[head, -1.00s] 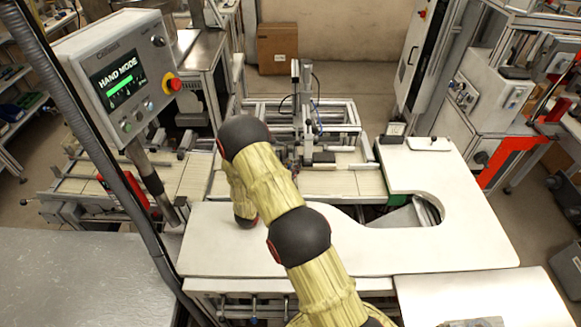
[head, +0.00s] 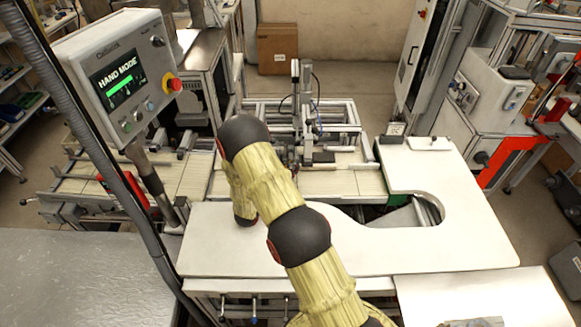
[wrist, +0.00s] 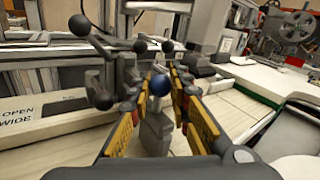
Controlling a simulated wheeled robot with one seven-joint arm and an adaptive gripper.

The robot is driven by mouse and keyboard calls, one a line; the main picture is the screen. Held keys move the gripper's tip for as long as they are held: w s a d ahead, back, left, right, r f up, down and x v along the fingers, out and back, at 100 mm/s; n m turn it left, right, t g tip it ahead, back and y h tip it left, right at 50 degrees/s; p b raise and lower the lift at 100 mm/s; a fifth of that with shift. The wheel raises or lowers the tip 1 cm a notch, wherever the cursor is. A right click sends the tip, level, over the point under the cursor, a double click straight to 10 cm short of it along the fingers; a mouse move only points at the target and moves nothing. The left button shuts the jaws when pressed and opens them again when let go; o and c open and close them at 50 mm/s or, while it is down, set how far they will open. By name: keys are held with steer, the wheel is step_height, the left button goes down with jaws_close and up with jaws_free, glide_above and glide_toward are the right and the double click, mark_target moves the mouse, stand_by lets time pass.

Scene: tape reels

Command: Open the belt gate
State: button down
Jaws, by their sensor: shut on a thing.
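In the wrist view, my gripper (wrist: 157,94) has its yellow-padded fingers on both sides of a round blue knob (wrist: 160,85). It is shut on this knob. A grey upright piece (wrist: 156,130) shows below the knob, between the fingers; how they join is partly hidden. I cannot tell which part is the belt gate itself. In the head view, my arm hides the gripper and the knob.
Dark ball-ended levers (wrist: 95,60) stand close behind and left of the fingers. Pale belt (wrist: 215,105) lies to the right, with a green-edged plate beyond. In the head view, a control panel (head: 118,80) reads "HAND MODE", and a white worktop (head: 400,250) spreads below the arm.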

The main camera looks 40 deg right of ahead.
steer(key=shift+r, duration=0.1)
steer(key=shift+w+r+p, duration=0.1)
steer(key=shift+r+p, duration=0.6)
steer(key=shift+r, duration=1.75)
steer(key=c, duration=1.9)
jaws_free()
steer(key=shift+r, duration=0.1)
steer(key=shift+a, duration=0.1)
